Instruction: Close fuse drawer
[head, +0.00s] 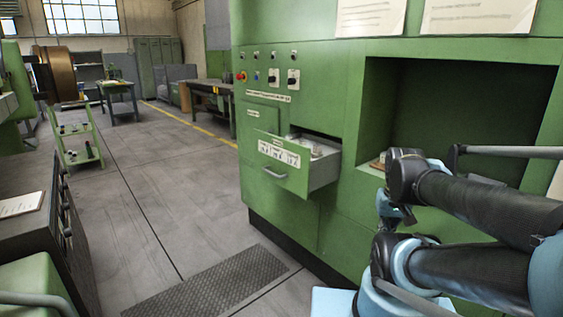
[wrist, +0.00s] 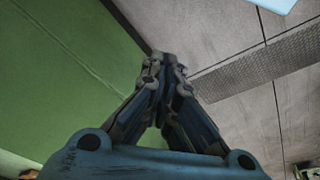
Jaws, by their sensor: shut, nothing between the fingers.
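The fuse drawer (head: 281,167) is a green-fronted drawer with a metal handle (head: 275,173) and a white label. It stands pulled out of the green cabinet (head: 340,222), and some contents show inside it. My gripper (wrist: 162,56) is shut and empty in the wrist view, with the green cabinet surface (wrist: 60,70) on the left and the floor on the right. In the head view my arm is at the right, in front of the cabinet's open recess and apart from the drawer. I cannot make out the fingertips there.
The open recess (head: 460,110) is right of the drawer. A metal grating (head: 208,285) lies on the floor before the cabinet. A dark console (head: 40,235) stands at the left, and a green cart (head: 76,145) stands behind it. The floor left of the drawer is clear.

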